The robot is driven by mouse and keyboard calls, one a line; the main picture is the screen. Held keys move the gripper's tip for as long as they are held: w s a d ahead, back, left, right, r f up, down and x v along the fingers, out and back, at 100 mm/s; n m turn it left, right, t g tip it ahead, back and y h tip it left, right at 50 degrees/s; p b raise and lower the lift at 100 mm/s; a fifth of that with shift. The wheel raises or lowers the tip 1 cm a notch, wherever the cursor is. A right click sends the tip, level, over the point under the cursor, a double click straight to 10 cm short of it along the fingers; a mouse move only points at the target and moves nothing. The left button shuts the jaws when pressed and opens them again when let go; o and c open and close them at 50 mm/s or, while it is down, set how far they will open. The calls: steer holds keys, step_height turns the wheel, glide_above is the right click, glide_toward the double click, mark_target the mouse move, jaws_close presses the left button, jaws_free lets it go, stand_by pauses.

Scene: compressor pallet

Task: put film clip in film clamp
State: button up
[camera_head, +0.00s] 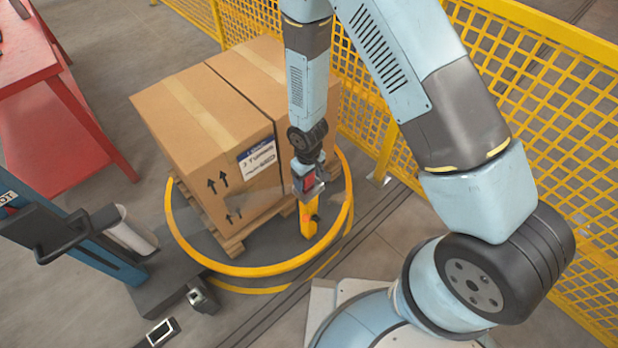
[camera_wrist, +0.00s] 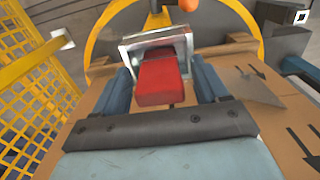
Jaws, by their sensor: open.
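The film clip appears to be the red block (camera_wrist: 160,82) in the wrist view. Its far end sits inside a metal rectangular frame (camera_wrist: 129,46), which appears to be the film clamp. The clip also shows as a small red patch (camera_head: 308,182) in the head view, at the top of a yellow post (camera_head: 309,220). My gripper (camera_wrist: 164,72) is open, with one blue finger on each side of the red block and visible gaps beside it. The near end of the clip sticks out towards my palm. How deep the clip sits in the frame is hidden.
Cardboard boxes (camera_head: 208,130) on a pallet (camera_head: 228,243) stand close beside my gripper. A yellow ring (camera_head: 262,270) surrounds the pallet. Yellow mesh fencing (camera_head: 540,110) runs behind. A blue mast (camera_head: 70,240) and a red bench (camera_head: 60,125) stand at left.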

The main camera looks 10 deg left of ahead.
step_height(320, 180, up, 12)
stand_by(0.6)
steer(key=w+d+r+m+t, duration=0.1)
steer(key=w+d+r+m, duration=0.15)
steer(key=d+r, duration=0.75)
steer(key=w+d+r+m+t, duration=0.25)
steer(key=d+r, duration=0.25)
steer(key=r, duration=1)
steer(key=s+d+r+m+t, duration=0.2)
steer(key=s+d+r+m, duration=0.2)
steer(key=s+d+r, duration=1.1)
step_height(320, 180, up, 2)
steer(key=shift+s+d+r+m, duration=0.15)
steer(key=shift+s+d+m, duration=0.25)
steer(key=shift+d, duration=0.1)
